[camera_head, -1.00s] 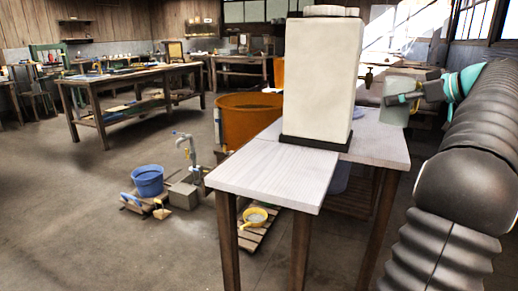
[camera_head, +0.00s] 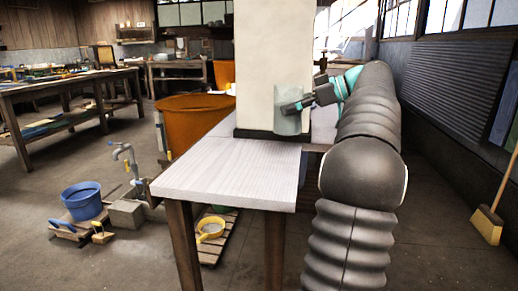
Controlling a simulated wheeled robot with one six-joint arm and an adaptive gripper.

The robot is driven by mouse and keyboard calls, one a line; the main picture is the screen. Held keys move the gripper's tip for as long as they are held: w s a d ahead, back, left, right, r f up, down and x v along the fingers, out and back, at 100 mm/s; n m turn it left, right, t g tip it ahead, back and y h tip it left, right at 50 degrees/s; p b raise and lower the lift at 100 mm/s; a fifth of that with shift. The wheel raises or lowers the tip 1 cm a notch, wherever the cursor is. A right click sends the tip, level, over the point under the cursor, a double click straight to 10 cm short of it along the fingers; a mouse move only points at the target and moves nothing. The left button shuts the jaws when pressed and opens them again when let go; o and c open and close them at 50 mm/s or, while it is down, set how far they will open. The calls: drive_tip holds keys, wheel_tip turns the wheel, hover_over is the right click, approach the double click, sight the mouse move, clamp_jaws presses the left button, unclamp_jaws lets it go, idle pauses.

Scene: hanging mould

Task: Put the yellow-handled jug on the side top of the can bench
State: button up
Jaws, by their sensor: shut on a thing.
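My gripper (camera_head: 296,106) is shut on a pale, translucent jug (camera_head: 289,122) and holds it upright. The jug's handle is hidden by my gripper, so its colour does not show. In the picture the jug overlaps the lower right part of the tall cream can (camera_head: 257,60). The can stands on a dark base on the can bench. The bench's side top (camera_head: 225,178) is a bare, pale wooden board reaching toward me, in front of the can. The jug appears above and beyond its back right part, apart from the board.
A yellow pan (camera_head: 210,229) lies on a low pallet beneath the bench. An orange tub (camera_head: 190,125) stands behind the bench. A blue bucket (camera_head: 82,201) and a standing tap (camera_head: 126,158) are at left. A broom (camera_head: 488,222) leans at right. The side top is clear.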

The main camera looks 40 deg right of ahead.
sight(290, 130)
drive_tip(key=shift+w+a+f+b, duration=0.3)
drive_tip(key=shift+w+a+f, duration=0.15)
drive_tip(key=shift+a+f, duration=0.8)
drive_tip(key=shift+w+a+f+b, duration=0.3)
drive_tip(key=shift+w+a+f, duration=0.2)
drive_tip(key=shift+a+f, duration=0.8)
drive_tip(key=shift+w+a+f+b, duration=0.4)
drive_tip(key=shift+a+f, duration=0.4)
drive_tip(key=shift+f, duration=0.85)
drive_tip(key=shift+f, duration=0.15)
drive_tip(key=o, duration=1.6)
drive_tip(key=p+v, duration=0.1)
drive_tip(key=v, duration=1.1)
drive_tip(key=shift+r, duration=0.2)
